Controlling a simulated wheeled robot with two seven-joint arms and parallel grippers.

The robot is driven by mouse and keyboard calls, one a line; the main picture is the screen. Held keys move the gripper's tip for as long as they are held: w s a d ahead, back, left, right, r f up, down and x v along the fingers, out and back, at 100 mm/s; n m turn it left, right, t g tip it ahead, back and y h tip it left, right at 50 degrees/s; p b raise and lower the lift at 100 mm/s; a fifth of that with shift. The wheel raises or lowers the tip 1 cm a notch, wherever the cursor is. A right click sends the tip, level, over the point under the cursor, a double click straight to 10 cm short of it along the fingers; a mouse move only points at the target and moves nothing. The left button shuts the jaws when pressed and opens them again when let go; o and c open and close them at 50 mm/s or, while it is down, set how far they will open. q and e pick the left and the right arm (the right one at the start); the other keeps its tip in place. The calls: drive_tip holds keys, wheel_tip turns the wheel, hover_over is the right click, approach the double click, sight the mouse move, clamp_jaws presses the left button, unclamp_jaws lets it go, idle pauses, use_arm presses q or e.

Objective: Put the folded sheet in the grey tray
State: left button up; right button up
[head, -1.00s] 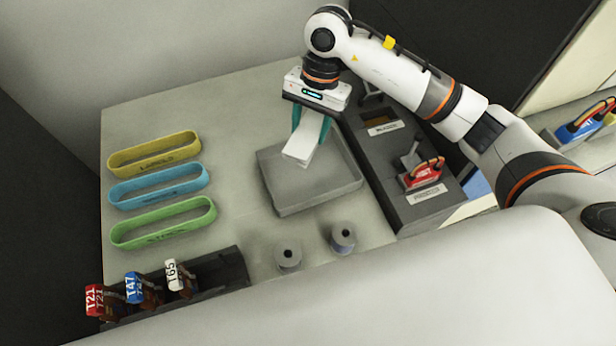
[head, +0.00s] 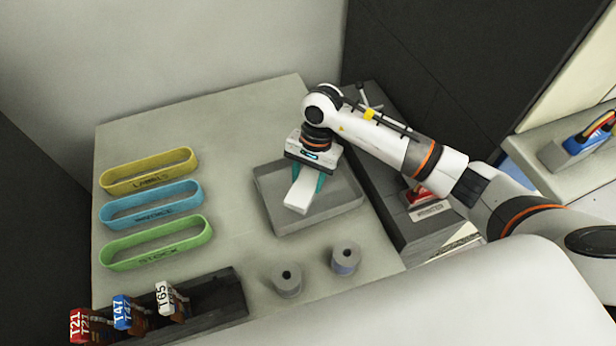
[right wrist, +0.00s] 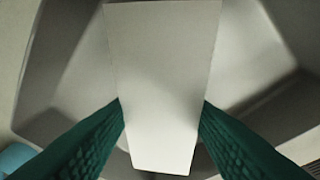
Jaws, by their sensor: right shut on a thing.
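The folded sheet (head: 301,190) is a white, narrow rectangle. My right gripper (head: 308,180) is shut on it, with a teal finger on each side. The sheet is over the grey tray (head: 341,211), inside its outline in the head view; I cannot tell whether it touches the tray floor. In the right wrist view the sheet (right wrist: 160,80) lies between the two green fingers (right wrist: 162,115), with the tray's walls (right wrist: 262,115) around it. The tray holds nothing else that I can see. My left gripper is not in view.
Yellow (head: 150,171), blue (head: 151,206) and green (head: 156,243) oval bins stand at the left. A dark rack (head: 215,297) with tagged items is at the front left. Two grey spools (head: 287,281) stand before the tray. A dark machine (head: 410,235) stands right of the tray.

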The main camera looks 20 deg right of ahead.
sight(315, 172)
drive_tip(key=shift+f, duration=0.5)
drive_tip(key=o, duration=1.1)
drive_tip(key=b+v, duration=0.2)
drive_tip(key=v, duration=1)
